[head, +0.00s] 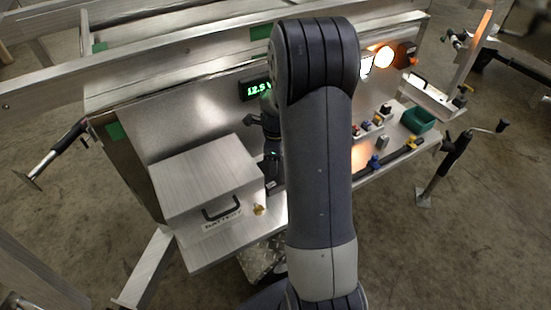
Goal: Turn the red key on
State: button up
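A small red part (355,130) shows just right of my arm, in a row of small parts on the metal shelf. It is too small to tell whether it is the red key or how it is turned. My dark arm stands across the middle of the head view and hides part of the panel and shelf. Dark wrist parts, seemingly mine, show left of the arm, between the display and the metal box. My gripper's fingers cannot be made out there, nor whether they are open or shut.
A metal box (205,185) labelled BATTERY, with a black handle, stands on the left of the shelf. A lit green display (257,88) reads about 12.5. A green bin (417,120) and a blue-and-black bar (395,158) lie at right. A lamp (383,57) glows above.

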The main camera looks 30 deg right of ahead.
jog(key=shift+m, duration=0.6)
jog(key=o, duration=1)
